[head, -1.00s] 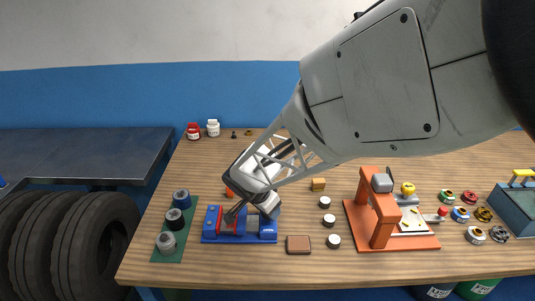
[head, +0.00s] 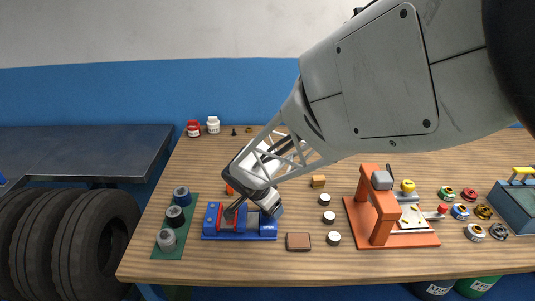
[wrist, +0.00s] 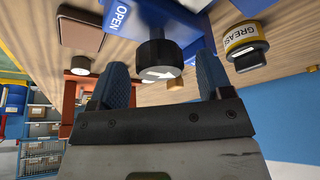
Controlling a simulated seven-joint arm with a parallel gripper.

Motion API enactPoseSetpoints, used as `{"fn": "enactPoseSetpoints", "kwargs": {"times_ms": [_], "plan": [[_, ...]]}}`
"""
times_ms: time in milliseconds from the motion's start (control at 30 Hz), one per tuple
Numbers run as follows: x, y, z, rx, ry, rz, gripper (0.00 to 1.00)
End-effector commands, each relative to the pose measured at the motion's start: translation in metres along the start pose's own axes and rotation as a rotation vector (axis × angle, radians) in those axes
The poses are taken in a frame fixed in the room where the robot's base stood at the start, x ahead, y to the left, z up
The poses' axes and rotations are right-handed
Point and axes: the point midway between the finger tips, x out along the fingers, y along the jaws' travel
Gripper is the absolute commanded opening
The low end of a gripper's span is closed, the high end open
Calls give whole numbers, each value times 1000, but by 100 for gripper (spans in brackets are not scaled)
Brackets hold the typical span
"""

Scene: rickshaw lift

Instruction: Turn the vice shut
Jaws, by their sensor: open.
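The blue vice (head: 240,236) with red jaw faces stands near the front left of the bench. There is a gap between its jaws. In the wrist view its black round knob (wrist: 158,57) carries a white arrow, and a blue part beside it reads OPEN (wrist: 121,14). My gripper (head: 254,211) is over the vice in the head view and hides the knob there. In the wrist view my gripper (wrist: 163,80) is open, with its blue fingers on either side of the knob. A gap shows at the left finger; contact at the right one I cannot tell.
A brown block (head: 298,241) lies right of the vice, and a green mat (head: 165,250) with several knobs lies left. An orange press (head: 385,205) stands further right.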

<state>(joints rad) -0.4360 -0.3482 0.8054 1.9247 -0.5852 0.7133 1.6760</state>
Motion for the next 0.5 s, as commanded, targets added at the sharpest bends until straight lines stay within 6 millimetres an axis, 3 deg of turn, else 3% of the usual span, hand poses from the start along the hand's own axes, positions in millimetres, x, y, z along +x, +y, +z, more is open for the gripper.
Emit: {"fn": "enactPoseSetpoints", "kwargs": {"times_ms": [267,500], "plan": [[-20,0,0,-1,1,-2,73],[-50,0,0,0,1,-2,73]]}}
